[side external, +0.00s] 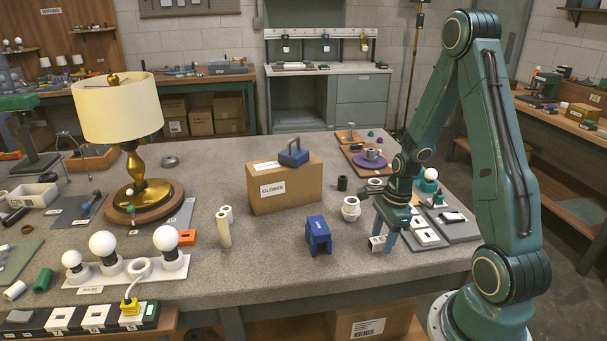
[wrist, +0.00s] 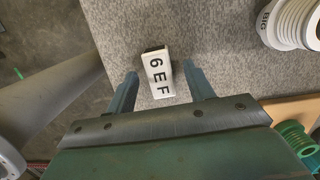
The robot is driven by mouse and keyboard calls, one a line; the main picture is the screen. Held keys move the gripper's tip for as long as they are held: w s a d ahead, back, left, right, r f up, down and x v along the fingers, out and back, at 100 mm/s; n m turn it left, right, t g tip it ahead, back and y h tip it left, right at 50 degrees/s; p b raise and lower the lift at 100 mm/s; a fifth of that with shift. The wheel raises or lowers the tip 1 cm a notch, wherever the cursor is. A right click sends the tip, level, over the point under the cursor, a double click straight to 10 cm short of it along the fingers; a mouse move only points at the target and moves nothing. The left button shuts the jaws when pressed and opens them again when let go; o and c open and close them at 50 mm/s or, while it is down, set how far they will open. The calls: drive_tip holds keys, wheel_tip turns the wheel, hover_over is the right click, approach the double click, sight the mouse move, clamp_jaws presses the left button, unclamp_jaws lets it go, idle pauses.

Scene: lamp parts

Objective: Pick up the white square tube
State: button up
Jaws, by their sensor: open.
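The white square tube (wrist: 157,72), with the dark marks "6EF" on its face, lies on the grey table. In the wrist view it sits between the two blue-grey fingers of my gripper (wrist: 161,74), with a gap on each side. In the side view the tube (side external: 377,243) lies near the front right of the table, at the fingertips of my gripper (side external: 385,236). My gripper is open, points down and holds nothing. Its fingers partly cover the tube in the side view.
White ringed parts (side external: 351,208) stand left of the gripper, and a blue block (side external: 318,236) stands farther left. A grey tray with white parts (side external: 426,237) lies close on the right. A cardboard box (side external: 285,184) is behind. The table's front edge is close to the tube.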

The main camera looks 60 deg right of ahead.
sight(383, 239)
idle(0.3)
drive_tip(key=c, duration=1.1)
drive_tip(key=shift+r, duration=0.15)
wheel_tip(383, 239, up, 20)
drive_tip(key=shift+f, duration=0.1)
idle(0.7)
